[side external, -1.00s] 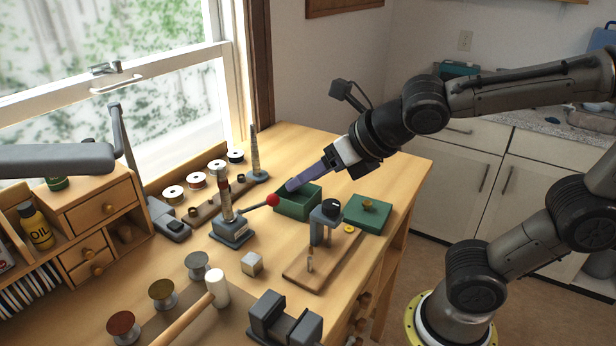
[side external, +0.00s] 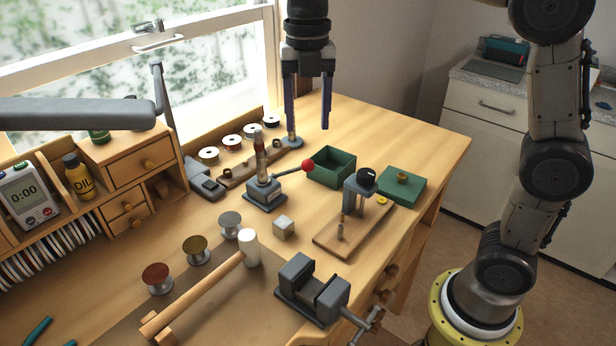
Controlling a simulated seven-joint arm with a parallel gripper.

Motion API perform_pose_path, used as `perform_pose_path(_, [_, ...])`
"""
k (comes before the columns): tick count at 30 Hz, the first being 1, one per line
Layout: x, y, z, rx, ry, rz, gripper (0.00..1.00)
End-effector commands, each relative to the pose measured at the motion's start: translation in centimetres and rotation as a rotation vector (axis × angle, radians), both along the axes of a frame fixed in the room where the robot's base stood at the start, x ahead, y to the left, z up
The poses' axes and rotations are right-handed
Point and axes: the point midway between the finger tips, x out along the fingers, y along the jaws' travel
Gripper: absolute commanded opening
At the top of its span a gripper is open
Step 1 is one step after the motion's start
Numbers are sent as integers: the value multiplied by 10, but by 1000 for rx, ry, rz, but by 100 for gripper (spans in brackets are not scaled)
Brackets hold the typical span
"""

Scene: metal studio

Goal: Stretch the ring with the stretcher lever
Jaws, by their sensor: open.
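The ring stretcher (side external: 265,196) stands upright on the bench, with a grey base and a tapered, reddish-topped post. Its lever (side external: 290,171) sticks out to the right and ends in a red ball knob (side external: 309,166). I cannot make out for sure whether a ring sits on the post. My gripper (side external: 307,124) points straight down with two long purple fingers spread apart. It is empty. In the picture it hangs above and behind the red knob and touches nothing.
An open green box (side external: 334,178) stands right of the knob, its lid (side external: 402,194) beside a small press on a wooden board (side external: 352,244). A grey pointed stand (side external: 292,140) is behind. A vise (side external: 312,290), hammer (side external: 200,295) and spools fill the front.

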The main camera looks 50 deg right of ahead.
Motion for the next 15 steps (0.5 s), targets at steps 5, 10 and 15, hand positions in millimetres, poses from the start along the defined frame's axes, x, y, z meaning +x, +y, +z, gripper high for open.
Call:
perform_pose_path(5, [-1, -1, -18, -1, 4, -2, 60])
perform_pose_path(10, [-1, -1, -50, -2, 5, -2, 60])
perform_pose_path(15, [-1, -1, -83, -2, 5, -1, 60])
